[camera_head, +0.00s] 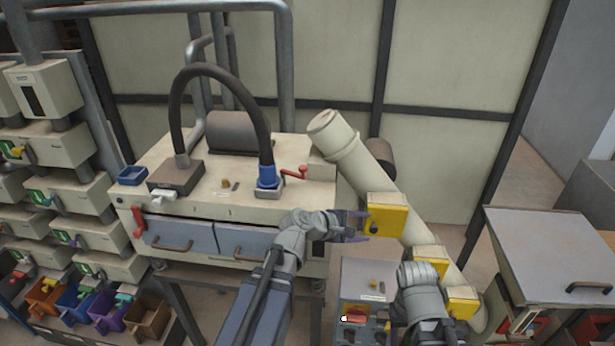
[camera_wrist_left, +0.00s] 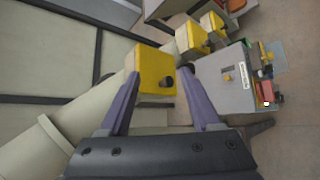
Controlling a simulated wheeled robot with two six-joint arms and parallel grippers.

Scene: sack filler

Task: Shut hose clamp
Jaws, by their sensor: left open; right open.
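A black hose (camera_head: 226,72) arches over the cream machine (camera_head: 225,200) and ends in a blue coupling (camera_head: 267,177). A red lever (camera_head: 295,172) stands beside this coupling on the machine top; I take it for the hose clamp, but cannot tell its position. My left gripper (camera_head: 361,226) is open and empty, right of the lever and lower in the head view. Its purple fingers point at a yellow box (camera_head: 386,216) with a black knob, also between the fingertips in the left wrist view (camera_wrist_left: 151,72). My right gripper (camera_head: 420,275) is lower right, its fingers hidden.
A thick cream pipe (camera_head: 345,150) slopes down right, carrying several yellow boxes. A grey control box (camera_head: 365,280) stands below it. Another red lever (camera_head: 138,220) is on the machine's left front. A grey-topped cabinet (camera_head: 550,250) stands at right. Coloured bins (camera_head: 85,305) sit lower left.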

